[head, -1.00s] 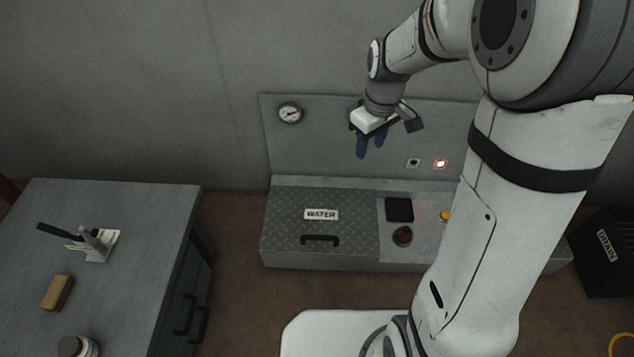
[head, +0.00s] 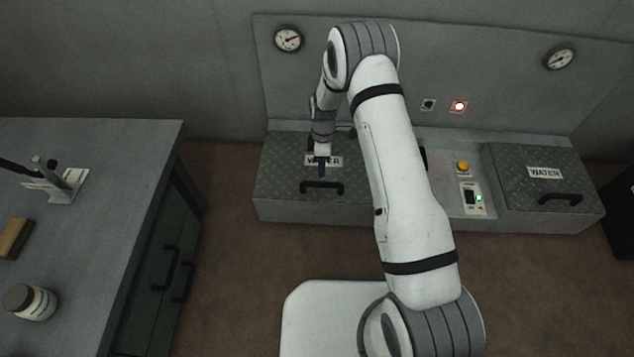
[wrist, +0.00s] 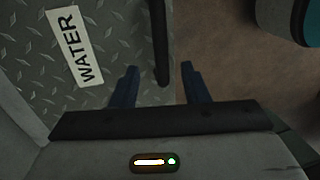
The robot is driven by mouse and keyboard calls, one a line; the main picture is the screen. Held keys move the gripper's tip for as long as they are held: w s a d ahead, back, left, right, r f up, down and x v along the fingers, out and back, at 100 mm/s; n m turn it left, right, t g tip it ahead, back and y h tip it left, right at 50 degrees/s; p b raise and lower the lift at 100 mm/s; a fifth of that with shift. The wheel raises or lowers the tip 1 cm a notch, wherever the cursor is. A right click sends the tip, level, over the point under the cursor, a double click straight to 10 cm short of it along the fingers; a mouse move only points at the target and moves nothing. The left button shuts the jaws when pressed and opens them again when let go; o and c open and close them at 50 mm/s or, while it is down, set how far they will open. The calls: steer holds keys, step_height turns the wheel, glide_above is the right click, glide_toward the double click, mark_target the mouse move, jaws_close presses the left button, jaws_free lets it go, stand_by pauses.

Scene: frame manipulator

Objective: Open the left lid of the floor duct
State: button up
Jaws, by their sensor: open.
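The left lid (head: 274,172) of the floor duct is grey checker plate and lies flat and closed. It has a white WATER label, partly hidden by my gripper in the head view, and a black bar handle (head: 322,187) near its front edge. In the wrist view the label (wrist: 75,46) is at upper left and the handle (wrist: 160,52) runs down the middle. My gripper (head: 322,172) hangs over the lid just behind the handle. In the wrist view its blue fingers (wrist: 158,84) are apart, and the handle's end shows between them. I cannot tell the remaining height.
The right lid (head: 520,163) is closed. Between the lids are a yellow button (head: 462,167) and a switch panel (head: 473,199). A red light (head: 459,106) glows on the back panel. A workbench (head: 120,150) stands at left; the brown floor (head: 240,260) before the duct is clear.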

steer(key=f+b, duration=0.1)
steer(key=f, duration=0.2)
steer(key=s+f+b, duration=0.1)
steer(key=f, duration=0.3)
steer(key=shift+s, duration=0.2)
steer(key=shift+r, duration=0.1)
jaws_close()
